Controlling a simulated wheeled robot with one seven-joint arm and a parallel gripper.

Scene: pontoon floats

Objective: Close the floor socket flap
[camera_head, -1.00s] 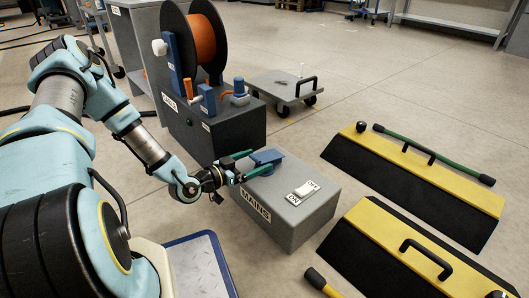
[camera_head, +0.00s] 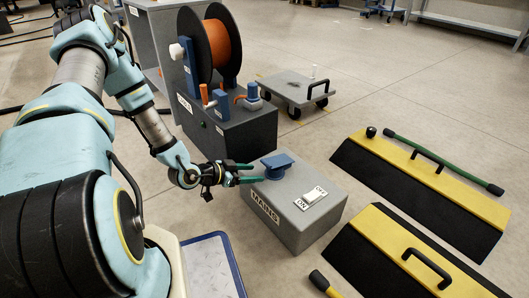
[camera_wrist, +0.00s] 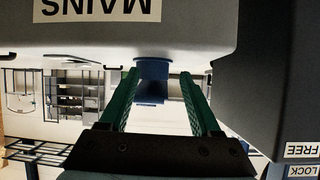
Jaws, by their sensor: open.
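The grey box labelled MAINS (camera_head: 305,230) stands on the floor. A small blue flap-like piece (camera_head: 278,160) rises from the left part of its top. I cannot tell how far this piece is tilted or whether it is shut. The wrist view also shows my gripper (camera_wrist: 157,85).
A white ON switch (camera_head: 313,196) is on the box top. An orange cable reel (camera_head: 224,50) on a grey stand is behind my arm. A low trolley (camera_head: 296,88) stands behind. Yellow-black ramps (camera_head: 425,190) lie at right. Floor between box and ramps is clear.

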